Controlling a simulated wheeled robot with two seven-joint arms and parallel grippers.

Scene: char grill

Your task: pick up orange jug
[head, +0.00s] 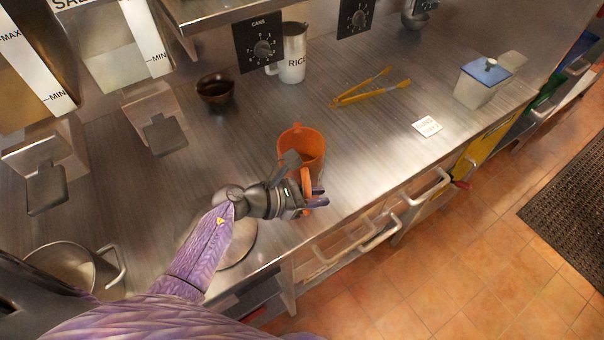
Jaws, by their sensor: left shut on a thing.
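The orange jug (301,142) stands upright on the metal counter near its front edge, in the middle of the head view. Its open top faces up toward me. My left gripper (306,194) reaches in from the left and is shut on the jug's handle, on the near side. The gripper and wrist hide the lower left part of the jug. I cannot tell whether the jug's base touches the counter. My right gripper is not in view.
A white jug marked RICE (293,62), a dark bowl (215,90), yellow tongs (368,90), a white card (426,126) and a blue-lidded container (482,82) are on the counter. A metal pot (67,262) is at lower left. Counter right of the orange jug is clear.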

